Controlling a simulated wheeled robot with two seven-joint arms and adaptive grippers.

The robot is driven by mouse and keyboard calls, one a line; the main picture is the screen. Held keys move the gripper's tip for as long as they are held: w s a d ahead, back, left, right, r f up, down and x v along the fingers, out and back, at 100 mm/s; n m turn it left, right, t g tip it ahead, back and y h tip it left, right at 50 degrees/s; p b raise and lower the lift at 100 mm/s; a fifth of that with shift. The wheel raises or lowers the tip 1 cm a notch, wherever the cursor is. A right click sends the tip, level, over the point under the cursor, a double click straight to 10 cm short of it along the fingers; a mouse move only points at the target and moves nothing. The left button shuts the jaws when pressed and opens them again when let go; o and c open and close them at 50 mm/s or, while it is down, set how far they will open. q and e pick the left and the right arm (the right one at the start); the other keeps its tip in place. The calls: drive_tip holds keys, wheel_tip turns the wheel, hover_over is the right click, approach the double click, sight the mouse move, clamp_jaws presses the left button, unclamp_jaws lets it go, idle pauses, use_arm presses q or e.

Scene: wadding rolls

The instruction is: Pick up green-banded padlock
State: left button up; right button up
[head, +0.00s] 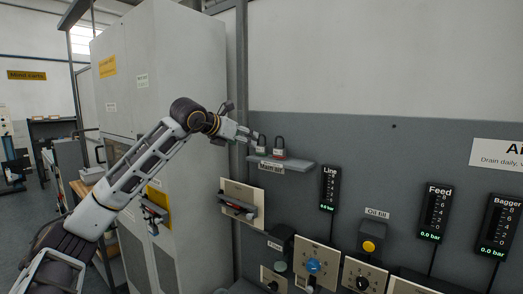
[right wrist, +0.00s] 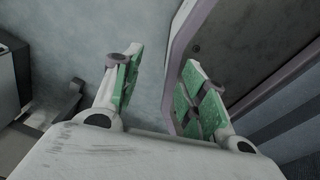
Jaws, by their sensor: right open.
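Two small padlocks with dark shackles stand on a grey wall shelf (head: 290,164) in the head view. The right padlock (head: 279,151) seems to have a reddish band. The left padlock (head: 261,146) is right at the fingertips of my left gripper (head: 252,137); its band colour is too small to make out. I cannot tell whether the fingers touch it or are closed. My right gripper (right wrist: 158,78) shows only in the right wrist view, open, with green finger pads and nothing between them.
A tall pale cabinet (head: 165,80) stands behind my left arm. A wall bracket (head: 238,205) is below the shelf. Gauges such as the Line gauge (head: 329,190) and a blue knob (head: 313,265) are to the lower right. The upper wall is clear.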

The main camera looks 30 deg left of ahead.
sight(260, 146)
use_arm(q)
drive_tip(key=p+x, duration=0.1)
drive_tip(key=x, duration=0.5)
drive_tip(key=shift+w, duration=0.1)
drive_tip(key=shift+w+f, duration=0.2)
drive_tip(key=shift+w, duration=0.1)
drive_tip(key=shift+w+f+p, duration=0.2)
drive_tip(key=shift+w+p, duration=0.1)
drive_tip(key=shift+p, duration=0.1)
drive_tip(key=p+x, duration=0.1)
drive_tip(key=x, duration=0.2)
drive_tip(key=shift+w+f, duration=0.15)
drive_tip(key=shift+w, duration=0.05)
drive_tip(key=shift+w+f, duration=0.25)
drive_tip(key=shift+w, duration=0.2)
drive_tip(key=shift+c, duration=0.2)
drive_tip(key=c, duration=1.1)
drive_tip(key=shift+c, duration=0.2)
use_arm(e)
drive_tip(key=r, duration=0.1)
drive_tip(key=a+r, duration=0.2)
drive_tip(key=shift+s+a+r, duration=0.15)
drive_tip(key=shift+s+r, duration=0.05)
drive_tip(key=shift+s, duration=0.1)
use_arm(q)
drive_tip(key=shift+r, duration=0.15)
use_arm(e)
drive_tip(key=shift+a, duration=0.2)
